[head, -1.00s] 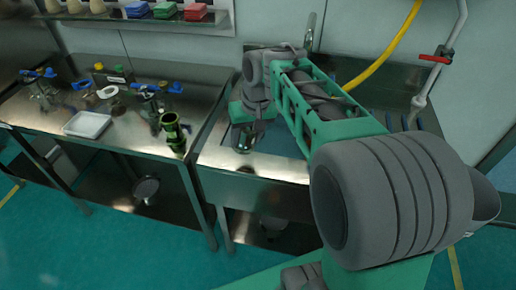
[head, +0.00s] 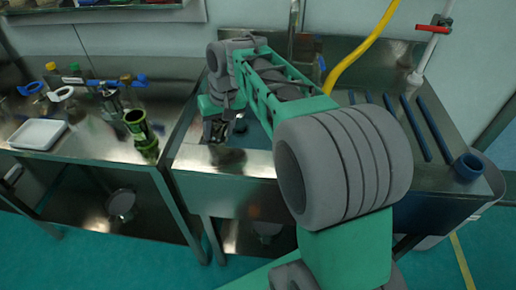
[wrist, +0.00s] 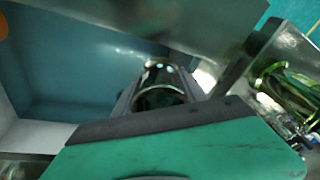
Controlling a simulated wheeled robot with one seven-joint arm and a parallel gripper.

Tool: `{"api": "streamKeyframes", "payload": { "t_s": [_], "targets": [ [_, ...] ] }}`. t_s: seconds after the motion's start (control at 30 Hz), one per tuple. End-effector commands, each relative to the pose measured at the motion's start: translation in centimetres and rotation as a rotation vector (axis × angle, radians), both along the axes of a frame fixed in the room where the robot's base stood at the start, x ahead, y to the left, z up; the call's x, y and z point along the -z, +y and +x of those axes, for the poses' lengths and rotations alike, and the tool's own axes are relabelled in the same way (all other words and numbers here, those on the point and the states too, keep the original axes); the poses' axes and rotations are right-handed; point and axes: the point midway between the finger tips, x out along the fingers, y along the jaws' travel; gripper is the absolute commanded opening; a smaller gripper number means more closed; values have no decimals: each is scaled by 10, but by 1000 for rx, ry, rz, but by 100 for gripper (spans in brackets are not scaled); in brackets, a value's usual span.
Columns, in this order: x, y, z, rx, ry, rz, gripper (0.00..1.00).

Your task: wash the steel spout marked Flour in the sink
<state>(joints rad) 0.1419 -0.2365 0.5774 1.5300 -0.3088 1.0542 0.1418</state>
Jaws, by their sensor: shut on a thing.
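My gripper (head: 214,134) is shut on a shiny steel spout (wrist: 160,82), a short open tube held between the fingers in the wrist view. I cannot read any mark on it. In the head view the gripper points down over the left front part of the steel sink (head: 225,190), and the spout is hard to make out there. The blue-grey basin (wrist: 70,75) fills the left of the wrist view. I cannot tell whether the spout is below the rim or touching water.
A steel table (head: 100,165) left of the sink holds a green metallic tube (head: 140,132), a white tray (head: 37,134) and several fittings. A yellow hose (head: 365,45) hangs behind the sink.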

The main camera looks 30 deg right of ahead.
Motion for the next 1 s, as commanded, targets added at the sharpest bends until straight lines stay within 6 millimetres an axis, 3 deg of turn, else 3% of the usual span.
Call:
{"api": "streamKeyframes", "payload": {
  "t_s": [0.3, 0.67, 1.0],
  "targets": [
    [-1, 6, 1, -19, -9, 4, 0],
    [0, 0, -15, -16, -7, 3, 0],
    [-1, -1, -16, -16, -5, 2, 0]
  ]
}}
